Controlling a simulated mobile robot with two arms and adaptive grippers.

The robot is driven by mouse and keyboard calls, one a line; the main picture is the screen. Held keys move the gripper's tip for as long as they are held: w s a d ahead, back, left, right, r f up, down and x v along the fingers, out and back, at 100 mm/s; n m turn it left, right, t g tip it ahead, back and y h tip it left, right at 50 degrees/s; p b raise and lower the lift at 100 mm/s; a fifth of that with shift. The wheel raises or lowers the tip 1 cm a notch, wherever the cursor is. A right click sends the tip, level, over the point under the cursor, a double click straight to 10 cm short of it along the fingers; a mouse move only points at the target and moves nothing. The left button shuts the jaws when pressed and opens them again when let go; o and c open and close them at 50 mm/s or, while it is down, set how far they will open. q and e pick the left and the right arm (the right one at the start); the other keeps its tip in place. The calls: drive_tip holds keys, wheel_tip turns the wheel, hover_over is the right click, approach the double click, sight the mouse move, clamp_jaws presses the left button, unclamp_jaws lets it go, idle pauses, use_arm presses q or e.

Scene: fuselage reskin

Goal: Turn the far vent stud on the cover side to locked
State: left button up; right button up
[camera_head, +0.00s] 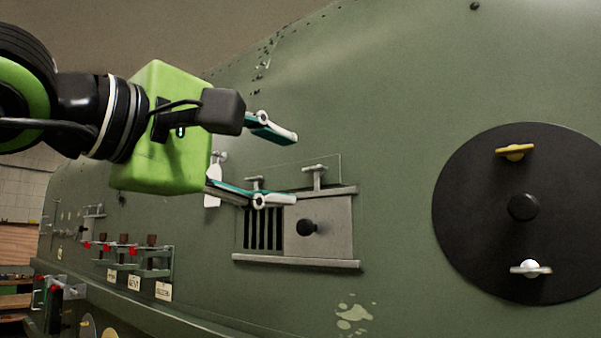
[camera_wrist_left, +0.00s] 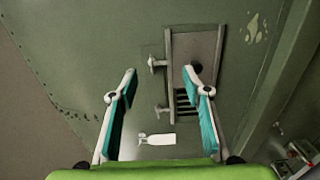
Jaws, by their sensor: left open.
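The vent (camera_head: 346,232) has a slatted opening (camera_head: 262,230) at its left and a grey cover (camera_head: 330,222) with a black knob (camera_head: 307,227). Two grey T-shaped studs stand along its upper edge: one above the cover (camera_head: 315,174), one above the slats (camera_head: 254,183). In the left wrist view, they are the upper stud (camera_wrist_left: 156,63) and the lower stud (camera_wrist_left: 161,108). My left gripper (camera_head: 294,168) is open and empty, its fingers spread in front of the studs. In the wrist view (camera_wrist_left: 159,72) the studs lie between the fingers, apparently untouched. My right gripper is out of view.
A white tag (camera_head: 212,188) hangs from a fitting left of the vent. A black round panel (camera_head: 470,220) with a yellow and a silver wing fastener is at right. Red-marked latches (camera_head: 132,250) and a ledge are at lower left. The green skin above is mostly clear.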

use_arm(q)
drive_tip(key=shift+v, duration=1.7)
drive_tip(key=shift+f, duration=0.1)
